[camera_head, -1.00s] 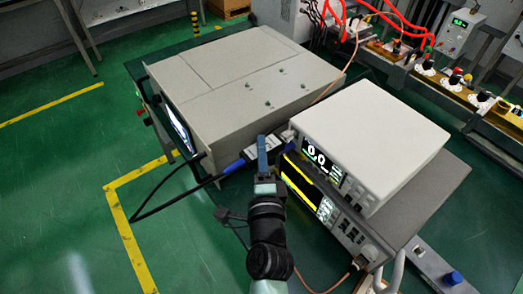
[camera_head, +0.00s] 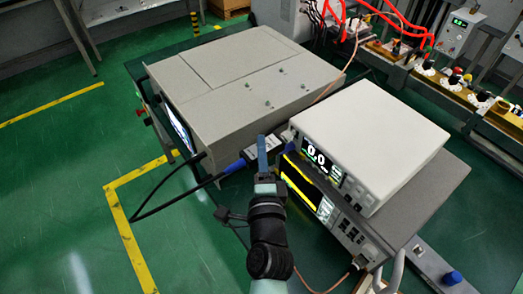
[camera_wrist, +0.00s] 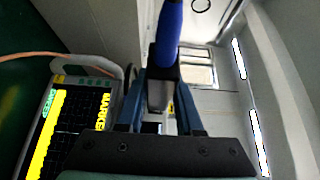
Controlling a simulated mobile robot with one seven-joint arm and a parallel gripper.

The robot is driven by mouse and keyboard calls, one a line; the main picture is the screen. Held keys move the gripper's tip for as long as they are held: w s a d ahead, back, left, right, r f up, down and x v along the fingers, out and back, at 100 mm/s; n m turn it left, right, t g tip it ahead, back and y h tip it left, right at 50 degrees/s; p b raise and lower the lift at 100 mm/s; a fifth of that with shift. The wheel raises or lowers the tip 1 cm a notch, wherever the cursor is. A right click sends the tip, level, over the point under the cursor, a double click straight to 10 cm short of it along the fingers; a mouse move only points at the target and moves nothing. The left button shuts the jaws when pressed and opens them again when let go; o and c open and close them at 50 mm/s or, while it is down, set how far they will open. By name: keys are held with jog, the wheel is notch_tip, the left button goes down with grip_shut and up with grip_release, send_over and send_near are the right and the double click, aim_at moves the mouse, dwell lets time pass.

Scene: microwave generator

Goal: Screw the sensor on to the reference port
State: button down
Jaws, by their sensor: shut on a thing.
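The sensor (camera_head: 278,143) is a slim grey body with a blue cable end (camera_head: 236,166) and a black cable at its left. My gripper (camera_head: 262,150) is shut on the sensor's body at the front left of the white meter (camera_head: 372,140). In the wrist view, the sensor's blue end (camera_wrist: 168,35) rises above its grey body (camera_wrist: 161,92), between my two blue fingers. The sensor's right end lies close to the meter's left front corner. The reference port is not clearly visible there, and I cannot tell whether the sensor touches it.
The white meter, showing 0.0, sits on a grey analyzer (camera_head: 425,195) with a yellow trace, whose screen (camera_wrist: 85,130) is left in the wrist view. A large beige cabinet (camera_head: 240,85) stands close behind my gripper. Green floor (camera_head: 60,190) is clear at left.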

jog(key=shift+w+d+b, duration=0.35)
jog(key=shift+d, duration=0.15)
jog(key=shift+c, duration=2.4)
grip_release()
jog(key=shift+s+f, duration=0.1)
jog(key=shift+s, duration=0.4)
jog(key=s+b, duration=0.3)
jog(key=s, duration=0.9)
jog(key=shift+d, duration=0.35)
